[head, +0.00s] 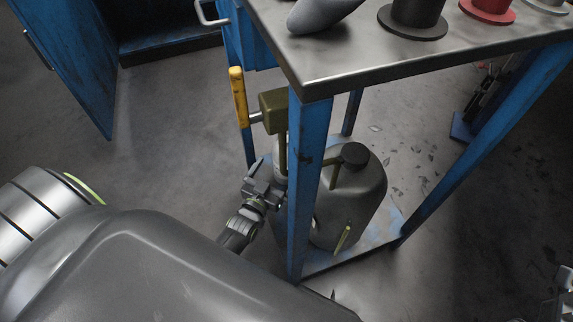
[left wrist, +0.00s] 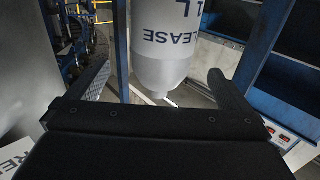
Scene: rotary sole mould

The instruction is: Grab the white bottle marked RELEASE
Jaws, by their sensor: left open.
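The white bottle (left wrist: 165,48) fills the upper middle of the left wrist view. Part of its dark lettering reads "LEASE", and its body tapers toward the bottom of the picture. My left gripper (left wrist: 160,78) is open, with one dark finger on each side of the bottle's narrow end. I cannot tell whether either finger touches it. In the head view my left gripper (head: 262,188) is low beside a blue table leg. Only a pale sliver of the bottle (head: 281,150) shows there, mostly hidden by that leg.
The blue table leg (head: 308,180) stands close to my left gripper. A grey canister (head: 350,205) with a black cap stands behind it, under the metal tabletop (head: 380,50). An olive block (head: 273,110) with a yellow handle (head: 239,97) is just above the gripper. Floor at left is clear.

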